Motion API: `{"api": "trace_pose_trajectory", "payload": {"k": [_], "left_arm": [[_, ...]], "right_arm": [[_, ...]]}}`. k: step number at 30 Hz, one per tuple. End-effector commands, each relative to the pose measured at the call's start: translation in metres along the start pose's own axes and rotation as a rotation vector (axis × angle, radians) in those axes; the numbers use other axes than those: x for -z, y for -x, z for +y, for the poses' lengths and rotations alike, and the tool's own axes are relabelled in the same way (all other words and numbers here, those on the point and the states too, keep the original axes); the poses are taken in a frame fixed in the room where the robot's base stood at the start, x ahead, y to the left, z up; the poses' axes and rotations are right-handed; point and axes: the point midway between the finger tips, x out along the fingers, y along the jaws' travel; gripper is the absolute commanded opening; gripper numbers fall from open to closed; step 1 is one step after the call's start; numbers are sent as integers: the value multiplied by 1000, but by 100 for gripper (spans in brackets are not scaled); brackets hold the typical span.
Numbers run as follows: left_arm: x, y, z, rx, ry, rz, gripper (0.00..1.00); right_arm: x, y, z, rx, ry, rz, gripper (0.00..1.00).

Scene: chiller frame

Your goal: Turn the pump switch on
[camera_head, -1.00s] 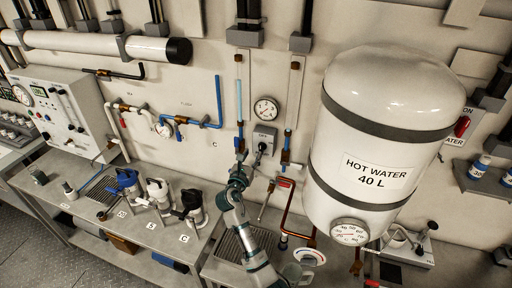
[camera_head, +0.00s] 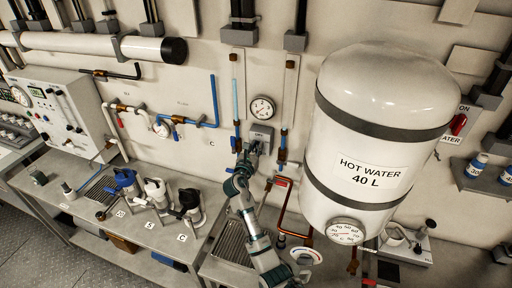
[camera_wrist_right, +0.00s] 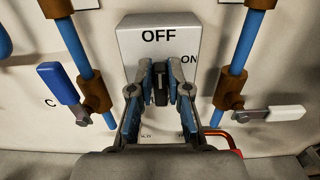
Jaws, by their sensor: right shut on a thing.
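The pump switch is a grey box (camera_head: 261,134) on the wall below a round gauge. In the right wrist view its box (camera_wrist_right: 160,32) reads OFF at the top and ON at the right. Its dark knob (camera_wrist_right: 160,82) stands about upright, toward OFF. My right gripper (camera_wrist_right: 160,97) is shut on the knob, with one finger on each side; the fingers partly hide the box's lower part. In the head view this gripper (camera_head: 250,152) is at the switch box. My left gripper is not in view.
Blue pipes flank the switch, with a blue-handled valve (camera_wrist_right: 60,84) at left and a white-handled valve (camera_wrist_right: 285,113) at right. The white hot water tank (camera_head: 375,130) bulges out to the right. A bench with several jugs (camera_head: 157,190) stands at left.

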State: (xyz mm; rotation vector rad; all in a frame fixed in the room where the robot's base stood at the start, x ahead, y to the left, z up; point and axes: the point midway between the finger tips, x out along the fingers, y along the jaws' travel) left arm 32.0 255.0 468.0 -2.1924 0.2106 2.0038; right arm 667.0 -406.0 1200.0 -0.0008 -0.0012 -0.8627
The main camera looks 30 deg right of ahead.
Motion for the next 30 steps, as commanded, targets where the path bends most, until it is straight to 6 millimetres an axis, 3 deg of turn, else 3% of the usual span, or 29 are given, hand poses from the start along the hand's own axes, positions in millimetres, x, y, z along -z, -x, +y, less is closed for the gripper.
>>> {"api": "trace_pose_trajectory", "payload": {"k": [14, 30], "left_arm": [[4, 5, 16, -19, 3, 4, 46], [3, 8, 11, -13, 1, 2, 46]], "right_arm": [[-2, -1, -2, 0, -118, -3, 0], [1, -2, -11, -2, -604, -5, 0]]}}
